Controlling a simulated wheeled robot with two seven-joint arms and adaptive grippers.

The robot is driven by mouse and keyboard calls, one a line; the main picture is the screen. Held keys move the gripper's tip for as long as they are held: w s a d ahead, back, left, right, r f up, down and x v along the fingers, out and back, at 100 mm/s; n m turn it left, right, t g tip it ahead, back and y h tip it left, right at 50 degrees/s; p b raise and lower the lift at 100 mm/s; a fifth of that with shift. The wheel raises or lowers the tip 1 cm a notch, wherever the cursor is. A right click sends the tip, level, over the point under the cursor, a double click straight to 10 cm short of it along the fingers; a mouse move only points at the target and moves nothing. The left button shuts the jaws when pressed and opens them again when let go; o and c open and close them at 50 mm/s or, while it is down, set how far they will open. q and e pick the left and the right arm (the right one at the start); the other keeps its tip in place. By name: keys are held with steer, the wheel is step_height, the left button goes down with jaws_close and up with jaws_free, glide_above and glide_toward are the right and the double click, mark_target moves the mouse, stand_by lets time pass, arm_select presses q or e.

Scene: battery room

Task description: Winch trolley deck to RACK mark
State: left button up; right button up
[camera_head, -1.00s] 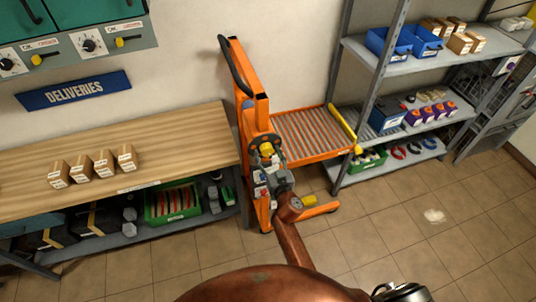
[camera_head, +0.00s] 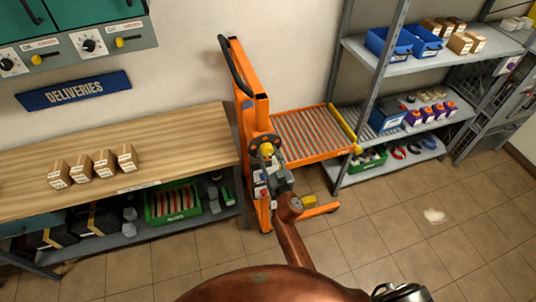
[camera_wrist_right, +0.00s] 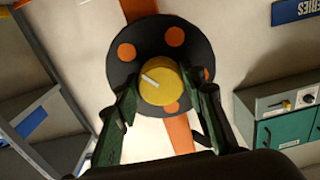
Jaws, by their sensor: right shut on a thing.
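The orange winch trolley (camera_head: 262,110) stands between the wooden bench and the grey rack. Its roller deck (camera_head: 302,132) has a yellow bar at the right end and lies near the rack's middle shelf. My right gripper (camera_head: 268,155) is at the mast, its fingers around the yellow winch knob (camera_head: 266,149). In the right wrist view the fingers close on both sides of the knob (camera_wrist_right: 160,84), which has a white pointer line. Behind it is a black disc (camera_wrist_right: 122,70) with orange spots. No RACK mark is readable.
The grey rack (camera_head: 412,69) holds blue bins and cartons. The wooden bench (camera_head: 180,140) carries several small cartons, with a green crate (camera_head: 172,203) below. A DELIVERIES sign (camera_head: 74,91) hangs on the wall.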

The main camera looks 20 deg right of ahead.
steer(key=n, duration=0.4)
steer(key=shift+n+b, duration=0.35)
steer(key=shift+n, duration=0.05)
steer(key=n, duration=0.5)
steer(key=shift+d+n, duration=0.1)
steer(key=shift+n, duration=0.2)
steer(key=n, duration=0.5)
steer(key=shift+r+b, duration=0.1)
steer(key=shift+b, duration=0.25)
steer(key=n, duration=0.5)
steer(key=shift+r, duration=0.1)
steer(key=n+p, duration=0.1)
steer(key=n, duration=0.3)
steer(key=n+p, duration=0.2)
steer(key=n, duration=0.3)
steer(key=shift+r+n, duration=0.15)
steer(key=shift+n, duration=0.25)
steer(key=n+p, duration=0.2)
steer(key=n, duration=0.2)
steer(key=shift+n, duration=0.3)
steer(key=shift+a+n+p, duration=0.2)
steer(key=shift+n+p, duration=1.15)
steer(key=shift+n, duration=0.95)
